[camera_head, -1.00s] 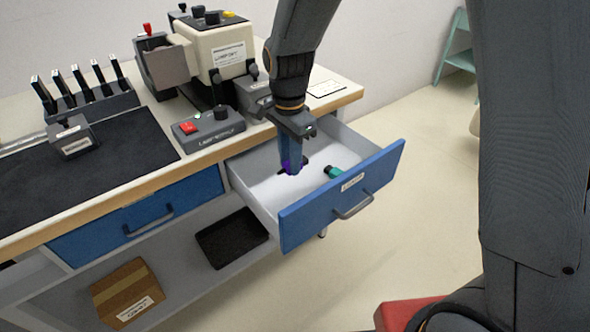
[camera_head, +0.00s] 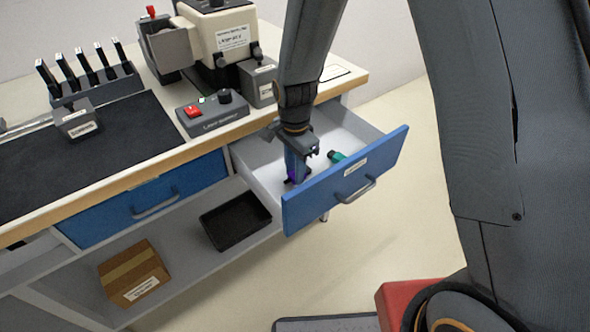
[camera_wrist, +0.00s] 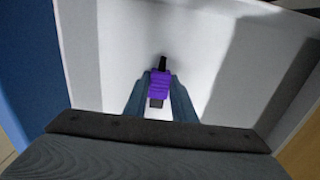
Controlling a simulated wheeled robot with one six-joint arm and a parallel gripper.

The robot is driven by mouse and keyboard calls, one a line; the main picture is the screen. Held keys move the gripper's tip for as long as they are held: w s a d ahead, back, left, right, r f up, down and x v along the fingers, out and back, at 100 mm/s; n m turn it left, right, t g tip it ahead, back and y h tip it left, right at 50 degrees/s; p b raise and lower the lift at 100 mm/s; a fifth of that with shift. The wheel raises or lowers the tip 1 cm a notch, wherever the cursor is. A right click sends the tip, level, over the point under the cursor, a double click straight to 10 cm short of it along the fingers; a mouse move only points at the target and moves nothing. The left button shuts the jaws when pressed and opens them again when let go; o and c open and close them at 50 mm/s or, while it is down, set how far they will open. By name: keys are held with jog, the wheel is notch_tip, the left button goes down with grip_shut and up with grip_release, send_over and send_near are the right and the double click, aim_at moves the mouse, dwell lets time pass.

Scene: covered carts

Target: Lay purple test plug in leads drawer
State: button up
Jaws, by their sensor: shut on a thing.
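The purple test plug (camera_wrist: 160,86) is held between the two fingers of my gripper (camera_wrist: 160,98) in the wrist view, with a black tip pointing away. In the head view my gripper (camera_head: 297,172) reaches down inside the open leads drawer (camera_head: 335,192), which has a blue front and a white interior. A bit of the purple plug (camera_head: 291,176) shows at the fingertips, low in the drawer. I cannot tell whether the plug touches the drawer floor. A teal plug (camera_head: 337,156) lies in the drawer to the right of my gripper.
A shut blue drawer (camera_head: 145,205) is to the left. A black tray (camera_head: 235,222) and a cardboard box (camera_head: 133,273) sit on the shelf below. A grey box with a red switch (camera_head: 212,113) stands on the bench above the open drawer.

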jog(key=shift+f, duration=0.3)
jog(key=o, duration=1)
notch_tip(320, 180, up, 13)
jog(key=shift+f+b, duration=0.15)
jog(key=shift+b, duration=0.4)
